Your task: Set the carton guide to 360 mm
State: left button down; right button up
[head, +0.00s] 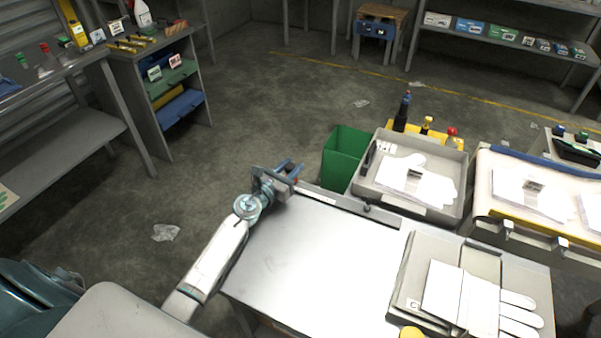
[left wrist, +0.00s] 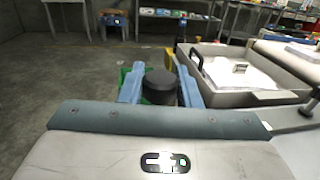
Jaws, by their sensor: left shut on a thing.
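My left gripper (head: 290,172) is at the far left corner of the steel table (head: 325,250), its blue fingers pointing away. In the left wrist view the two blue fingers (left wrist: 160,88) are shut around a dark, round knob (left wrist: 160,80). The gripper mostly hides this knob in the head view. A pale strip that looks like a scale (head: 330,198) runs along the table's back edge, with a small dark peg (head: 367,207) on it. I cannot read a 360 mm mark or clearly make out the carton guide. My right gripper is not in view.
A green bin (head: 343,150) stands just beyond the gripper, beside a grey tray (head: 428,208) holding white gloves. A grey board (head: 408,290) with a white glove (head: 455,300) lies on the table's right. The table's middle is bare.

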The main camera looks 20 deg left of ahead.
pick_arm(q)
jog(key=c, duration=1.1)
grip_release()
jog(key=shift+s, duration=0.15)
jog(key=s, duration=0.3)
jog(key=s+a, duration=0.1)
jog(key=s, duration=0.2)
jog(key=s+a, duration=0.1)
jog(key=s, duration=0.2)
jog(key=shift+s+f+b, duration=0.1)
jog(key=shift+b, duration=0.2)
jog(key=shift+s, duration=0.6)
